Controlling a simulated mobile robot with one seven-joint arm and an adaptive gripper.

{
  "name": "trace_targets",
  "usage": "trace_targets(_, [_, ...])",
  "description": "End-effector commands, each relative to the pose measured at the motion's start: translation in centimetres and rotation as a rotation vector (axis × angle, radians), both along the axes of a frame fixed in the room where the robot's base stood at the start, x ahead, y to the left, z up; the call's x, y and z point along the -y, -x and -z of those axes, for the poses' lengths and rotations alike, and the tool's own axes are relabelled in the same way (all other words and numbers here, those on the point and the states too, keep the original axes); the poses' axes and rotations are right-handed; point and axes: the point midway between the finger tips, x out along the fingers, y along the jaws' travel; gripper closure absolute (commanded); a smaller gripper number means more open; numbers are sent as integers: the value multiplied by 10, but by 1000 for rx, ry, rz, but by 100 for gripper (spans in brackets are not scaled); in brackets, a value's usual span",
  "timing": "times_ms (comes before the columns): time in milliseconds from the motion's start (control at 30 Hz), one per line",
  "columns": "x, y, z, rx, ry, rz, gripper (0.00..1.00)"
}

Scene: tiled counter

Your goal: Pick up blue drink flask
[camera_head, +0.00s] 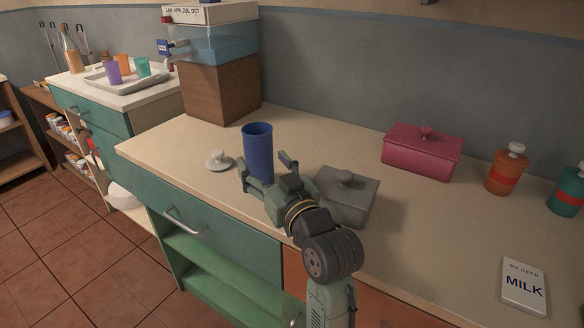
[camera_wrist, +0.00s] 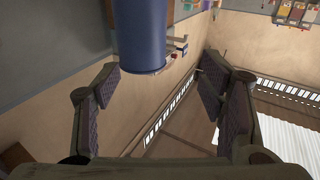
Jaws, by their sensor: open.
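The blue drink flask (camera_head: 258,145) stands upright on the counter near its front edge, with its top open. My gripper (camera_head: 265,166) is open at the flask, one finger on either side of its lower part in the head view. The gripper partly hides the flask's base. In the wrist view the flask (camera_wrist: 142,35) hangs in from the top, between and just beyond the open fingers (camera_wrist: 158,75). I see no finger clearly touching it.
A white knobbed lid (camera_head: 219,161) lies left of the flask. A grey lidded box (camera_head: 346,198) stands close to the right of my gripper. A wooden block (camera_head: 222,92) under a dispenser stands behind. A pink box (camera_head: 422,152) and orange flask (camera_head: 506,173) are farther right.

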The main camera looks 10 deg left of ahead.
Motion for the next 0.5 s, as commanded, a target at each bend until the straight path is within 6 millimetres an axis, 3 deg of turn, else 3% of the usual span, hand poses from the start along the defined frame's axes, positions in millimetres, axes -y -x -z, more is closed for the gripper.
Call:
trace_targets(33, [10, -3, 10, -28, 12, 11, 30])
trace_targets(133, [15, -7, 19, -56, 27, 16, 24])
trace_targets(500, [-16, -44, 19, -57, 29, 15, 24])
